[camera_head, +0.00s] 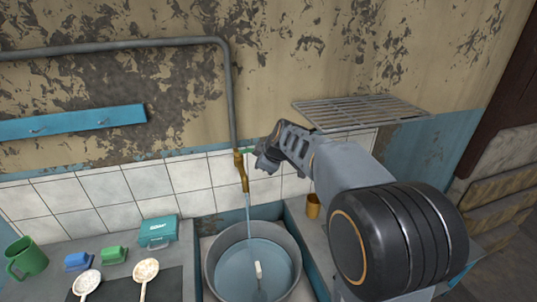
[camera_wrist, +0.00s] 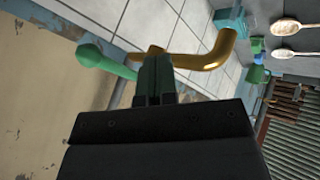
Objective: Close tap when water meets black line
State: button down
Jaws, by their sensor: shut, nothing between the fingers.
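The brass tap (camera_head: 241,172) sits on the wall below a grey pipe, with a green handle (camera_head: 247,151) at its top. A thin stream of water (camera_head: 249,215) falls from it into a large grey pot (camera_head: 211,262). The pot holds bluish water (camera_head: 235,270), with a small white upright object (camera_head: 258,269) in it. I cannot make out a black line. My gripper (camera_head: 262,162) is shut and empty, just right of the tap. In the wrist view the shut fingers (camera_wrist: 155,65) are close to the green handle (camera_wrist: 93,56) and brass spout (camera_wrist: 216,50); contact is unclear.
A wire rack (camera_head: 360,112) is on the wall at right, and a brass-coloured cup (camera_head: 313,206) stands below it. Left of the pot are a teal box (camera_head: 158,232), sponges (camera_head: 113,255), two spoons (camera_head: 146,271) and a green mug (camera_head: 27,258).

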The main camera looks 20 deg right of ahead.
jog(key=shift+w+d+r+p, duration=0.2)
jog(key=shift+w, duration=0.35)
jog(key=shift+w+d+r+p, duration=0.15)
jog(key=shift+w+d+p, duration=0.1)
jog(key=shift+w, duration=0.3)
jog(key=shift+w+d+r+p, duration=0.2)
jog(key=shift+w, duration=0.35)
jog(key=w+n+b, duration=0.1)
jog(key=b, duration=0.1)
jog(key=w+d+n+g+y+b, duration=0.1)
jog(key=b, duration=0.2)
jog(key=shift+d+f+n+y, duration=0.2)
jog(key=shift+f+n+y, duration=0.1)
jog(key=shift+n, duration=0.1)
jog(key=shift+w+d+r+n+g+y, duration=0.15)
jog(key=shift+w+r+n+g+y, duration=0.2)
jog(key=shift+w+n, duration=0.3)
jog(key=shift+s+f, duration=0.1)
jog(key=shift+s, duration=0.05)
